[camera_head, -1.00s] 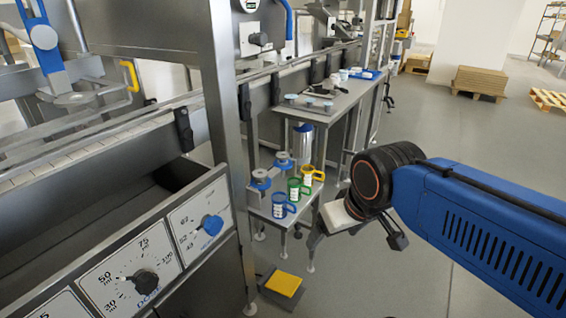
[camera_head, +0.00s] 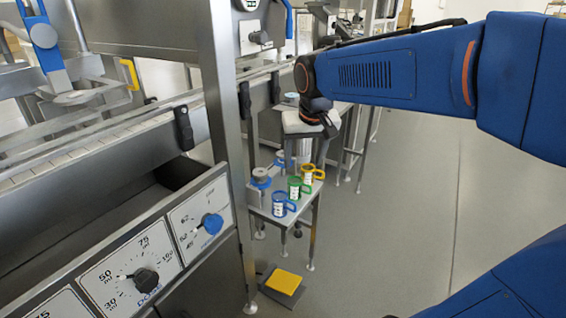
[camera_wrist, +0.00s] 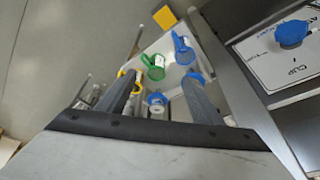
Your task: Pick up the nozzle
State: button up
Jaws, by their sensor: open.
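Two nozzle-like pieces with grey tops and blue collars stand on a small steel shelf (camera_head: 304,212). The front-left nozzle (camera_head: 261,178) is in clear view, while the rear nozzle (camera_head: 281,158) is partly hidden. In the wrist view, one grey-and-blue nozzle (camera_wrist: 157,104) shows between the fingers, and another blue part (camera_wrist: 196,77) shows by the right finger. My gripper (camera_wrist: 161,80) is open and empty, pointing down over the shelf. In the head view, my gripper's body hangs above the rear of the shelf, its fingertips hard to make out.
Blue (camera_head: 280,204), green (camera_head: 295,188) and yellow (camera_head: 308,174) handled cups stand in a row along the shelf's right side. A steel machine frame post (camera_head: 226,130) rises left of the shelf. A yellow pedal (camera_head: 283,281) is on the floor. Open floor lies to the right.

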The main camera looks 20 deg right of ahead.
jog(key=w+d+f+m+g, duration=0.1)
jog(key=w+d+f+m, duration=0.1)
jog(key=w, duration=1.7)
jog(key=shift+x, duration=3.5)
jog(key=shift+s+a, duration=0.1)
grip_shut()
jog(key=shift+r, duration=0.1)
